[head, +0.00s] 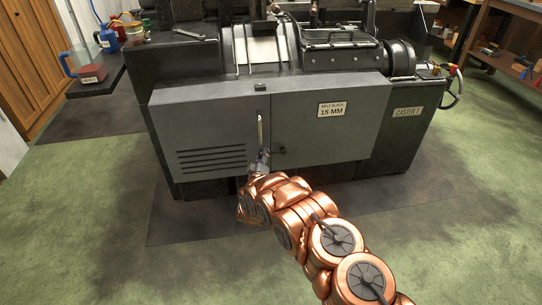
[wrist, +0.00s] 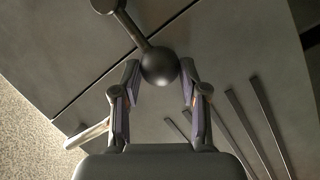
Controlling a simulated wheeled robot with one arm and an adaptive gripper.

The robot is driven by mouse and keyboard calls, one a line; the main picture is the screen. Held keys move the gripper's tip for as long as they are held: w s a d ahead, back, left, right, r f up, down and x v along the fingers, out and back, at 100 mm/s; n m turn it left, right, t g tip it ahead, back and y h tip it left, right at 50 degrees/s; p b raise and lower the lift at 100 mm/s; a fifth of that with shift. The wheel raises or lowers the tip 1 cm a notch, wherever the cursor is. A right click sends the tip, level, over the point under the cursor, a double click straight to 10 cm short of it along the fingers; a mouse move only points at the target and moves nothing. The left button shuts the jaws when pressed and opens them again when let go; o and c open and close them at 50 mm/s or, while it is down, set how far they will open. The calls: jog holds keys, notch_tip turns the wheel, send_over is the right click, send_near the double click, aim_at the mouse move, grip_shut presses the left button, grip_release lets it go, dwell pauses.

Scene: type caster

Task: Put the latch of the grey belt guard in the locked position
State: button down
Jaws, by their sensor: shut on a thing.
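The grey belt guard (head: 215,115) is a wide box on the front of the machine, with louvres at its lower left and a vertical seam near its middle. The dark latch (head: 281,150) sits beside this seam, low on the guard. In the wrist view the latch is a short arm with a round pivot end and a ball knob (wrist: 159,66); the arm crosses the seam at a slant. My gripper (head: 263,157) is at the latch. In the wrist view its two fingers (wrist: 160,80) are on either side of the knob, shut on it. The lower knob is partly hidden.
A pale upright bar (head: 260,131) shows just above my gripper; I cannot tell what it belongs to. A small dark block (head: 260,87) sits on the guard's top edge. The green floor (head: 440,220) to the right is clear.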

jog(key=shift+r, duration=0.25)
jog(key=c, duration=0.6)
grip_release()
jog(key=shift+f, duration=0.1)
jog(key=shift+c, duration=0.2)
jog(key=s, duration=1.2)
jog(key=shift+a, duration=0.25)
